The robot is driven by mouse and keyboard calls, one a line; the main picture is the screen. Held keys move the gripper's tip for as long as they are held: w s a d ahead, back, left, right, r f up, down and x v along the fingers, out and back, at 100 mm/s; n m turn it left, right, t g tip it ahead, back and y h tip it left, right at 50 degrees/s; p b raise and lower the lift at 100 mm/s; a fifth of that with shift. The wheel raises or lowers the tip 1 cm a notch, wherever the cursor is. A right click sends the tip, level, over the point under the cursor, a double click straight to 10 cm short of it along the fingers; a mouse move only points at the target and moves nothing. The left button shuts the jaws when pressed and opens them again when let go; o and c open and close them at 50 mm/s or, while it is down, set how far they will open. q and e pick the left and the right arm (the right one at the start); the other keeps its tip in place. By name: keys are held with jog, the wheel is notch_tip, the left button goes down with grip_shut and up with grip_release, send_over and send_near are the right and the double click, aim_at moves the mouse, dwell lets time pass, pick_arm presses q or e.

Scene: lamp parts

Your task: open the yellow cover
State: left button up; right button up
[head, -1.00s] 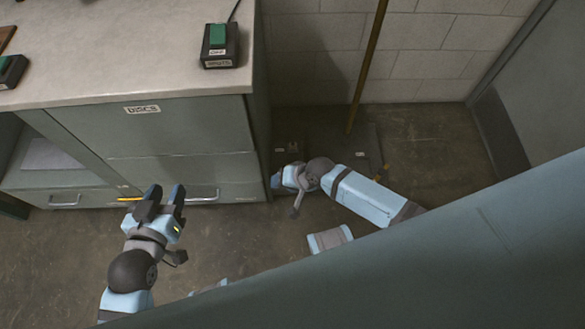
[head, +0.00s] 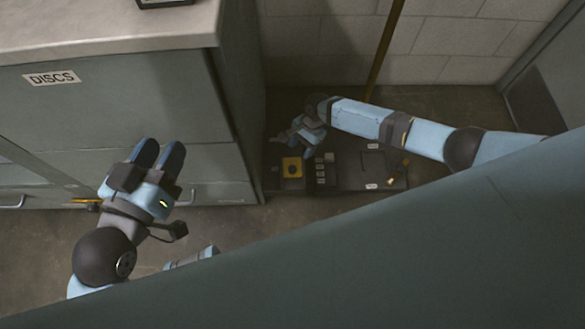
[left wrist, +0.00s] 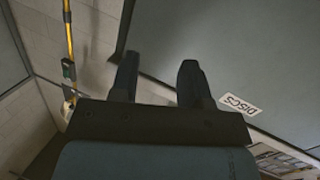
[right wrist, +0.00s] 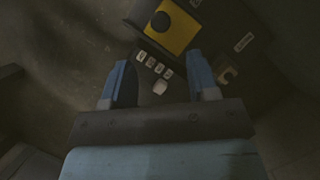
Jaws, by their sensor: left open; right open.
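A yellow square plate (head: 292,167) with a dark round knob or hole in its middle lies on the dark panel (head: 345,178) low by the wall. It also shows at the top of the right wrist view (right wrist: 185,38), beyond the fingertips. My right gripper (head: 294,143) is over the panel just behind the yellow plate, open and empty, apart from it. In the right wrist view its fingers (right wrist: 158,75) straddle small pale buttons (right wrist: 152,66). My left gripper (head: 159,158) is open and empty in front of the cabinet marked DISCS. Whether the plate is shut cannot be told.
The grey cabinet (head: 110,110) stands left of the panel. A yellow-brown pole (head: 387,45) rises behind it by the block wall. A large grey-green surface (head: 400,260) fills the near right. Bare floor (head: 235,225) lies between them.

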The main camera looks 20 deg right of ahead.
aim_at(293, 168)
jog(key=b+x, duration=0.5)
jog(key=x, duration=0.5)
jog(key=shift+w, duration=0.1)
jog(key=shift+a+f, duration=0.2)
jog(key=shift+f, duration=0.25)
pick_arm(q)
jog(key=w+m, duration=0.1)
jog(key=w+a+m+t, duration=0.1)
jog(key=w+a+m+t+h, duration=0.1)
jog(key=m, duration=0.1)
jog(key=shift+r, duration=0.35)
